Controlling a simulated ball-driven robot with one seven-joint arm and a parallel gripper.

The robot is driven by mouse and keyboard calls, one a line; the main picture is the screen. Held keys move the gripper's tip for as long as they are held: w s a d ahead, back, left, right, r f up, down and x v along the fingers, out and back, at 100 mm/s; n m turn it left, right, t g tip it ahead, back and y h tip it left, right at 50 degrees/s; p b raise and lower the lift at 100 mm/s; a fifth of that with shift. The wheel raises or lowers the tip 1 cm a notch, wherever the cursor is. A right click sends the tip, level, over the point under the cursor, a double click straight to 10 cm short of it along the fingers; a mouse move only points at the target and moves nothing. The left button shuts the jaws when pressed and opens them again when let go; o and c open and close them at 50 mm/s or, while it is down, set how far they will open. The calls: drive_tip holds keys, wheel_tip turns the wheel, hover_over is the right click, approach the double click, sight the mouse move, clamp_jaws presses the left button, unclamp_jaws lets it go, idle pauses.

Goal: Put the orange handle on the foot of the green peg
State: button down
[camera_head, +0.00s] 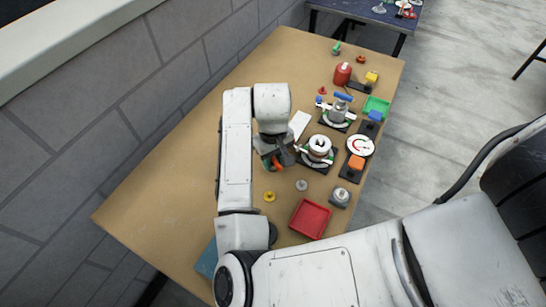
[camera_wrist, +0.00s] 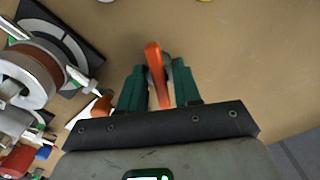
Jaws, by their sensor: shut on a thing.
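The orange handle (camera_wrist: 155,75) is a long bar between the two green fingers of my gripper (camera_wrist: 158,85) in the wrist view. My gripper is shut on it, and the handle's upper end sticks out past the fingertips. A small grey round part (camera_wrist: 168,61) shows just behind the handle; I cannot tell whether they touch. In the head view my gripper (camera_head: 275,163) is over the left-middle of the table, with a bit of orange at its tip. A small green peg-like piece (camera_head: 336,48) stands at the table's far end; its foot is too small to make out.
A round fixture (camera_head: 318,148) on a black plate stands just right of my gripper. A white dial (camera_head: 360,146), red tray (camera_head: 310,218), green tray (camera_head: 376,106), grey knob (camera_head: 301,185) and yellow piece (camera_head: 269,197) lie around. The table's left side is clear.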

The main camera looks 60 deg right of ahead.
sight(273, 158)
drive_tip(key=shift+f, duration=0.2)
idle(0.3)
drive_tip(key=c, duration=0.7)
unclamp_jaws()
drive_tip(key=shift+o, duration=0.2)
drive_tip(key=shift+o, duration=1.4)
wheel_tip(273, 158, up, 8)
drive_tip(key=p, duration=0.7)
drive_tip(key=shift+f, duration=0.2)
drive_tip(key=shift+f, duration=0.1)
